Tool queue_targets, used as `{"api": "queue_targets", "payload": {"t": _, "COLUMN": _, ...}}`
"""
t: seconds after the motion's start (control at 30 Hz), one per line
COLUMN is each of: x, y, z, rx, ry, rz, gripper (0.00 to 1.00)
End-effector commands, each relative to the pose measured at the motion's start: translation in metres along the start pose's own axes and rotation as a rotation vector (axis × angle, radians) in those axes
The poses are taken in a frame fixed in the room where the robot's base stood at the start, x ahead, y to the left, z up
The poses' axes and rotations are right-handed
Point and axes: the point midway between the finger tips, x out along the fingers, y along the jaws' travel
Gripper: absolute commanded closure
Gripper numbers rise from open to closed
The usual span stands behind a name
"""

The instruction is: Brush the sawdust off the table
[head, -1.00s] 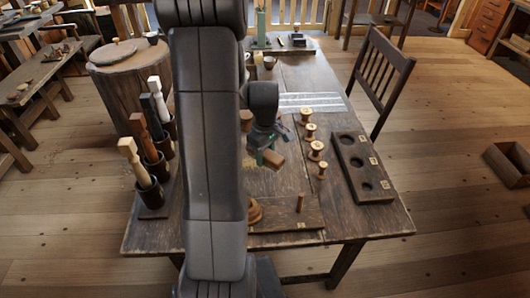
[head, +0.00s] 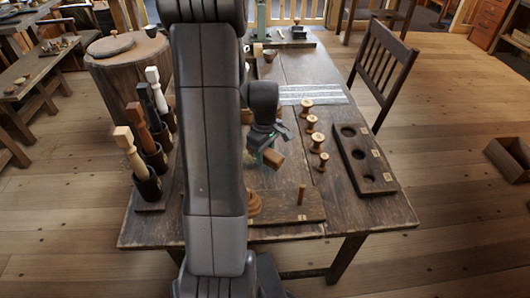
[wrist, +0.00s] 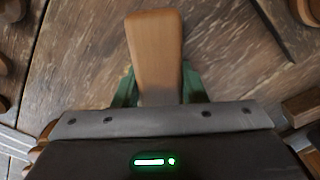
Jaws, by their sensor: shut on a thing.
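My gripper (head: 266,156) is over the middle of the table (head: 160,226), partly behind my own arm. Its green fingers are shut on a light brown wooden handle or block (wrist: 155,48), likely the brush. No bristles show. I cannot clearly make out sawdust on the table; my arm hides much of the middle and left. Whether the held thing touches the table is unclear.
Several wooden spools (head: 319,162) stand in a row right of my gripper, beside a dark board with round holes (head: 362,160). A board with a peg (head: 301,195) lies at the front. Handled tools stand in dark pots (head: 147,190) at left. A chair (head: 382,72) is at right.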

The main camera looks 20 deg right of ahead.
Motion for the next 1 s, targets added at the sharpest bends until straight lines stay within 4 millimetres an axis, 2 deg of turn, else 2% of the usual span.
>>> {"api": "queue_targets", "payload": {"t": 1.0, "x": 0.020, "y": 0.000, "z": 0.000, "rx": 0.000, "ry": 0.000, "rz": 0.000, "gripper": 0.80}}
